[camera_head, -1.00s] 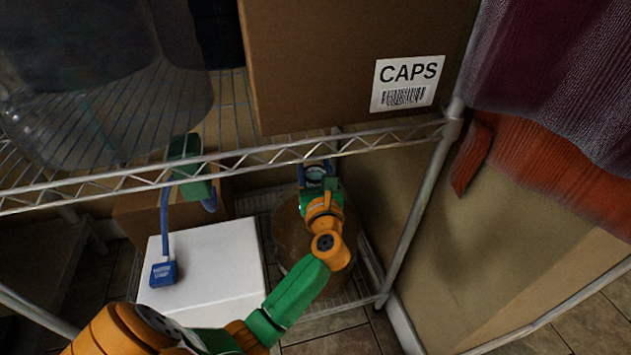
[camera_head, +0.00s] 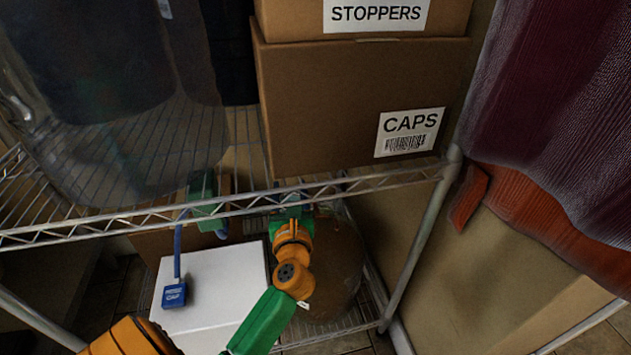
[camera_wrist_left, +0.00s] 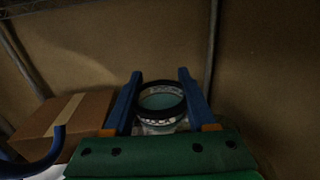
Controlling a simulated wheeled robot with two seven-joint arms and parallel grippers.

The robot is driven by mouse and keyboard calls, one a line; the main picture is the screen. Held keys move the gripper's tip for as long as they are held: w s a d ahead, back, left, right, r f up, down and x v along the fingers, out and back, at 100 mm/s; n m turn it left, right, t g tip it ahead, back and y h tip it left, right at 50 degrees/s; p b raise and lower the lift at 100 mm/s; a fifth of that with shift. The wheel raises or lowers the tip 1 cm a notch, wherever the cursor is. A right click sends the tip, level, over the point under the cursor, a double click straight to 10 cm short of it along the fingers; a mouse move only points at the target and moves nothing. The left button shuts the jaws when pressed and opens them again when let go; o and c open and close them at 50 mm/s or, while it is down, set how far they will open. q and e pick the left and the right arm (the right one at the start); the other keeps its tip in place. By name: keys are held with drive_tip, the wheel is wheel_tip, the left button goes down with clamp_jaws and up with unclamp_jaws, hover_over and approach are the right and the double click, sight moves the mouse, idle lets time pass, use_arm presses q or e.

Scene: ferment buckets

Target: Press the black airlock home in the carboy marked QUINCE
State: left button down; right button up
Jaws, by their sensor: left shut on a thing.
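My left gripper (camera_head: 290,203) reaches in under the wire shelf, its tip partly behind the shelf's front rail. In the left wrist view its blue fingers (camera_wrist_left: 160,92) are shut on a round, black-rimmed piece, apparently the black airlock (camera_wrist_left: 162,112), with a teal inside and a pale patterned band. In the head view the airlock is hidden. A brownish, rounded carboy (camera_head: 337,268) stands on the lower shelf, right of and behind my wrist. Its mouth is hidden, and I cannot read QUINCE on it. My right gripper is not in view.
The rail (camera_head: 345,188) crosses above the carboy. CAPS (camera_head: 350,110) and STOPPERS (camera_head: 290,18) boxes sit overhead. A cardboard box (camera_wrist_left: 75,118) shows in the wrist view.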

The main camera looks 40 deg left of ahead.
use_arm(q)
drive_tip(key=s+a+p, duration=0.1)
drive_tip(key=s+a, duration=0.6)
drive_tip(key=s, duration=0.1)
drive_tip(key=shift+w+d+f+b, duration=0.2)
drive_tip(key=shift+w+d+b, duration=0.35)
drive_tip(key=shift+w+d, duration=1.4)
drive_tip(key=shift+w+d+f+b, duration=0.25)
drive_tip(key=shift+w+d+b, duration=0.25)
drive_tip(key=shift+w+d, duration=1.4)
drive_tip(key=shift+w+d+f+b, duration=0.2)
drive_tip(key=shift+w+d+b, duration=0.35)
drive_tip(key=shift+w+d, duration=1.35)
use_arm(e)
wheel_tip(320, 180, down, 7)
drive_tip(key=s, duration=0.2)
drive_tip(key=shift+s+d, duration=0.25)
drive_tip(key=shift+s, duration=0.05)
use_arm(q)
drive_tip(key=shift+w+a, duration=0.4)
drive_tip(key=shift+a, duration=0.05)
drive_tip(key=shift+d, duration=0.1)
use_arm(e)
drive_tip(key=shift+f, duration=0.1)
use_arm(q)
drive_tip(key=shift+w+d+f+b, duration=0.1)
drive_tip(key=shift+w+d+b, duration=0.3)
drive_tip(key=shift+w, duration=0.2)
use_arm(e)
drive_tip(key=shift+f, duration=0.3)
